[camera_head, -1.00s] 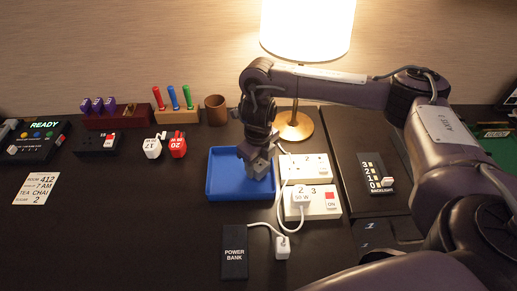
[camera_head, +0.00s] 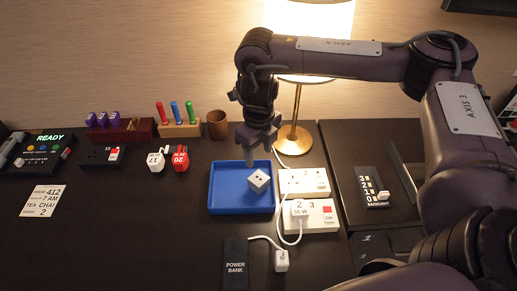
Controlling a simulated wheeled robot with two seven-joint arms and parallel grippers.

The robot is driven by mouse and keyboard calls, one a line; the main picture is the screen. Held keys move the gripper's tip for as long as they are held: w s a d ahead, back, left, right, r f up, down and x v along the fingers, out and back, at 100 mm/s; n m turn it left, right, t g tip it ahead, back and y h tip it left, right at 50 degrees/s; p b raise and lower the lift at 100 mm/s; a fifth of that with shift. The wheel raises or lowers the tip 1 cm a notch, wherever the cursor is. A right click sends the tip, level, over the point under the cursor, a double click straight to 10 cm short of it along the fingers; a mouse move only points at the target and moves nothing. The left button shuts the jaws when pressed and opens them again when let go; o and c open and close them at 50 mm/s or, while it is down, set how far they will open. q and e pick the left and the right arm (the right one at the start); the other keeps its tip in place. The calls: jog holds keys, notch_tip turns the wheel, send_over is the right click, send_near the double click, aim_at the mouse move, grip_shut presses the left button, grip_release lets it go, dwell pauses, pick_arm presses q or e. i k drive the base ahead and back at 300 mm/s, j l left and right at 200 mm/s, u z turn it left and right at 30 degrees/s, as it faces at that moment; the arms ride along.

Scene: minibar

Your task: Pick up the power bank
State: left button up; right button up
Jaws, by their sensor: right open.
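The power bank (camera_head: 235,265) is a flat black block with white lettering. It lies on the dark desk at the bottom centre, in front of the blue tray. A white cable runs from it to a small white plug (camera_head: 281,261) on its right. My right gripper (camera_head: 257,152) is open and empty above the back part of the blue tray (camera_head: 216,208), well behind the power bank. A white cube-like plug (camera_head: 259,181) with dark marks lies tilted in the tray below the gripper. My left gripper is not in view.
Right of the tray are two white power strips (camera_head: 317,218) with a cable. Behind them stands a lamp (camera_head: 294,137). The desk left of the power bank is clear.

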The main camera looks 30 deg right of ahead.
aim_at(235, 269)
jog(key=k+j, duration=0.5)
jog(key=k, duration=0.15)
jog(key=k+j, duration=0.45)
jog(key=k, duration=0.25)
